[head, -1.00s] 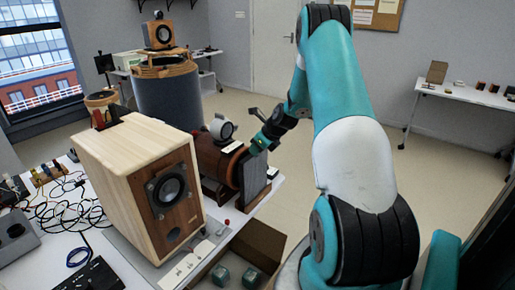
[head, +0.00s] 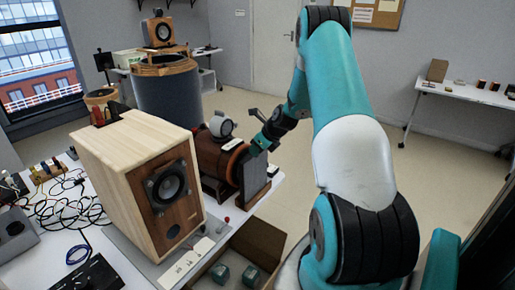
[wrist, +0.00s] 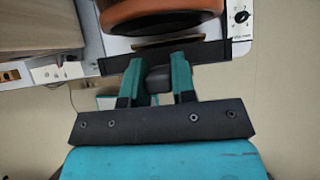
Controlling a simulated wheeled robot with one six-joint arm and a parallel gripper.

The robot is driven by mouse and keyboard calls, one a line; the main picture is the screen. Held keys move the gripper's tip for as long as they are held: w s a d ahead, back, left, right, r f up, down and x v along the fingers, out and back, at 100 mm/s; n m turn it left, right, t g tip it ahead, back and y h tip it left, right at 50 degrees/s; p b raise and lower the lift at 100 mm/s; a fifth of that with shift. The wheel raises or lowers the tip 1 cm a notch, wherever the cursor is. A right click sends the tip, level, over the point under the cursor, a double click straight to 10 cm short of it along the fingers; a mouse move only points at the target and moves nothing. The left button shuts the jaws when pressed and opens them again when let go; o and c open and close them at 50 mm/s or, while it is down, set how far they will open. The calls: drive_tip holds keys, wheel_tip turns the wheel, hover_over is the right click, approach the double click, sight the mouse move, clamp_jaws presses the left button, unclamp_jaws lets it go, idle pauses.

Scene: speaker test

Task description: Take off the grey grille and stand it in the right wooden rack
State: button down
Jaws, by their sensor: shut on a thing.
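The dark grey panel, which I take for the grille (head: 255,183), stands upright at the open end of a copper-brown drum (head: 215,160), close to its orange rim. In the wrist view the grille (wrist: 110,66) is seen edge-on as a dark bar just below the drum's rim (wrist: 165,12). My gripper (head: 262,145) is at its upper edge. In the wrist view my gripper (wrist: 160,82) has its teal fingers shut on a dark block at the grille's middle. I cannot tell whether the grille still touches the drum. I cannot make out a wooden rack for certain.
A wooden speaker box (head: 120,165) with a bare driver stands left of the drum. An open brown box (head: 262,238) with teal cubes is at the front. Cables (head: 50,205) clutter the left of the table. Open floor lies to the right.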

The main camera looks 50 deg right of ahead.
drive_tip(key=c, duration=0.9)
unclamp_jaws()
drive_tip(key=shift+o, duration=0.2)
drive_tip(key=b+v, duration=0.2)
drive_tip(key=v, duration=1.5)
drive_tip(key=shift+s+r, duration=0.1)
drive_tip(key=shift+s, duration=0.05)
